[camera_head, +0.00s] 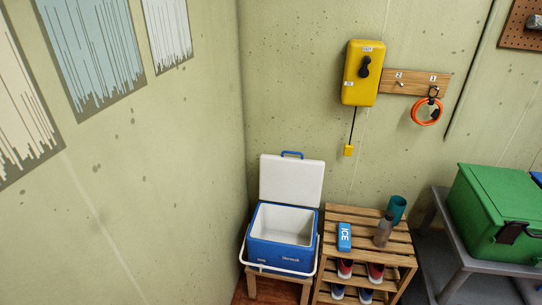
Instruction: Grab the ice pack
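The cooler's inside looks empty. Neither of my grippers shows in the head view.
A green chest (492,215) rests on a grey table at right. A yellow box (362,73) hangs on the wall above.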

